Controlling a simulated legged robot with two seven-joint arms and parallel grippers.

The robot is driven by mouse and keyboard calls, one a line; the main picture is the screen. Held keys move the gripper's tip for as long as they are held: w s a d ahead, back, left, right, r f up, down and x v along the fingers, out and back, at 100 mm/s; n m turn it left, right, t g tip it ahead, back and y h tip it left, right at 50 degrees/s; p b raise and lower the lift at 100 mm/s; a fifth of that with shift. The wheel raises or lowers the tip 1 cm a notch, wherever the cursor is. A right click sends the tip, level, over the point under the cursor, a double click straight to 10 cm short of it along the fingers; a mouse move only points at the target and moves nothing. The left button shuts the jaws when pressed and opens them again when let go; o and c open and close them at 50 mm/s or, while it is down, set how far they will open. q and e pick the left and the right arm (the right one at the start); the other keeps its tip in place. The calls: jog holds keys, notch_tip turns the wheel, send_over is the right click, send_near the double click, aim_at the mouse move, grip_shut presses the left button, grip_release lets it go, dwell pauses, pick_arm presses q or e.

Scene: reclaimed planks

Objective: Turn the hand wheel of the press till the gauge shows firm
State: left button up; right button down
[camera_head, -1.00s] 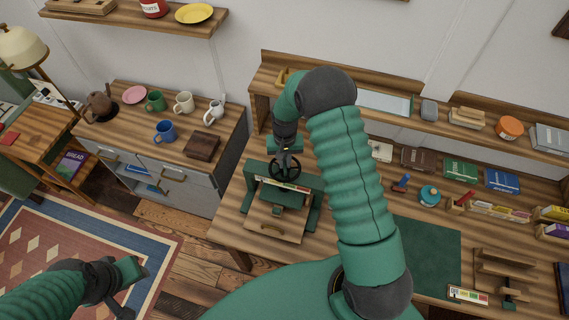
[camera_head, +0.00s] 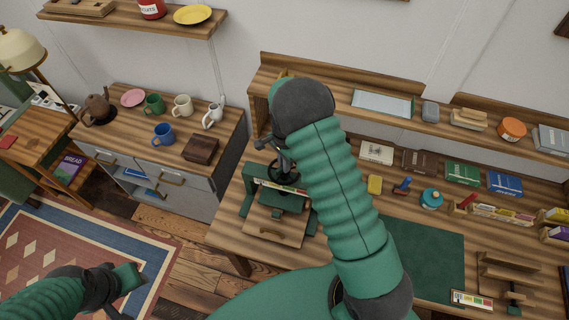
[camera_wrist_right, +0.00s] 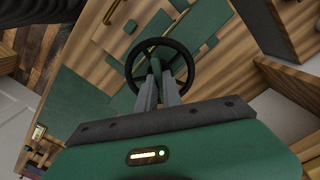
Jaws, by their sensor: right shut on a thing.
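The green press (camera_head: 247,203) stands on the wooden bench, with a wooden drawer-like front. Its dark round hand wheel (camera_head: 272,178) is partly behind my right arm; its ring shows clearly in the right wrist view (camera_wrist_right: 160,41). My right gripper (camera_wrist_right: 157,76) reaches down to the wheel, its grey fingers shut on it near the middle. A pale strip (camera_head: 268,184) on the press's front is too small to read, and I cannot tell whether it is the gauge. My left gripper (camera_head: 128,283) is at the lower left, far from the press; its jaws are unclear.
A green mat (camera_head: 425,258) lies right of the press. A card with coloured bands (camera_head: 472,300) is at the front right. A cabinet with mugs stands left, across a floor gap.

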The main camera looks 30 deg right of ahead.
jog(key=m, duration=0.3)
jog(key=shift+w+r+m, duration=0.15)
jog(key=shift+m, duration=0.15)
jog(key=m+p, duration=0.1)
jog(key=m, duration=0.2)
jog(key=shift+m, duration=0.3)
jog(key=m+p, duration=0.1)
jog(key=m, duration=0.2)
jog(key=shift+r+m, duration=0.1)
jog(key=shift+m, duration=0.2)
jog(key=shift+w+m+p, duration=0.1)
jog(key=shift+m+p, duration=0.4)
jog(key=shift+m, duration=1.4)
jog(key=c, duration=1.6)
grip_release()
jog(key=shift+o, duration=0.5)
jog(key=shift+f, duration=0.2)
